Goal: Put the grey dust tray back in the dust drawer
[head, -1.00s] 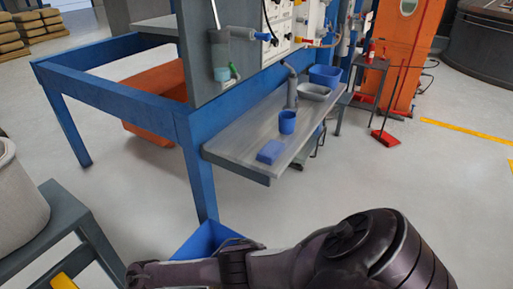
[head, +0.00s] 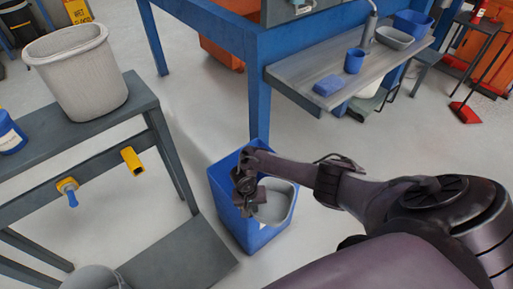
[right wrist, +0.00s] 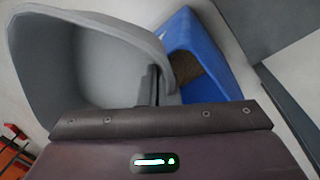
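The grey dust tray (head: 277,203) is a scoop-like open container over or at the mouth of a blue bin (head: 229,206). It fills the left of the right wrist view (right wrist: 75,60), tilted, and looks empty. My right gripper (head: 250,200) is at the tray's edge. In the right wrist view its fingers (right wrist: 152,86) look closed together on the tray's wall. Brown material (right wrist: 200,75) lies inside the blue bin (right wrist: 188,40). I cannot pick out the dust drawer. My left gripper is not in view.
A grey bench (head: 100,128) with a whitish bucket (head: 72,75) stands at left. A metal shelf (head: 300,75) on a blue frame (head: 258,110) holds a blue block (head: 329,87), a blue cup (head: 354,60) and a small grey basin (head: 394,38).

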